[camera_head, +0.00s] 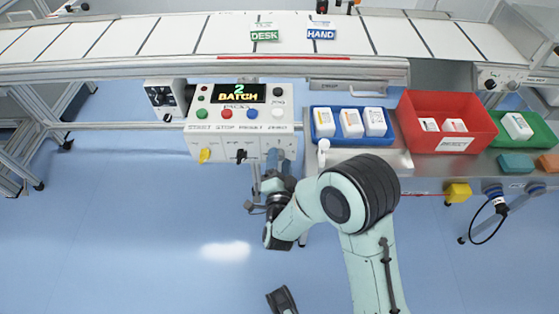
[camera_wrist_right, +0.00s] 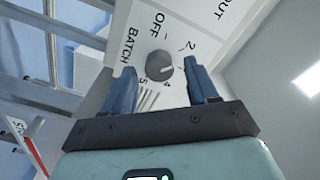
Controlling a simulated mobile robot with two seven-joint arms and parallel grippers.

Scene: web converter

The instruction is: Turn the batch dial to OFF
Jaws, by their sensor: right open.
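The batch dial (camera_wrist_right: 159,65) is a round grey knob on a white panel (camera_wrist_right: 175,30) in the right wrist view. OFF, BATCH and several numbers are printed around it. The pointer's exact direction is hard to tell. My right gripper (camera_wrist_right: 163,82) is open, with one blue finger on each side below the knob. Its fingertips look close to the panel; contact with the knob is not clear. In the head view my right gripper (camera_head: 275,170) is at the right end of the control box front (camera_head: 222,143) and hides the dial. The box display (camera_head: 238,93) reads 2 BATCH.
A yellow knob (camera_head: 205,155) and a black knob (camera_head: 240,155) sit left of my right gripper, with push buttons above. A blue tray (camera_head: 322,138) and a red bin (camera_head: 430,105) stand to the right. A conveyor (camera_head: 150,35) runs behind. Open floor lies at left.

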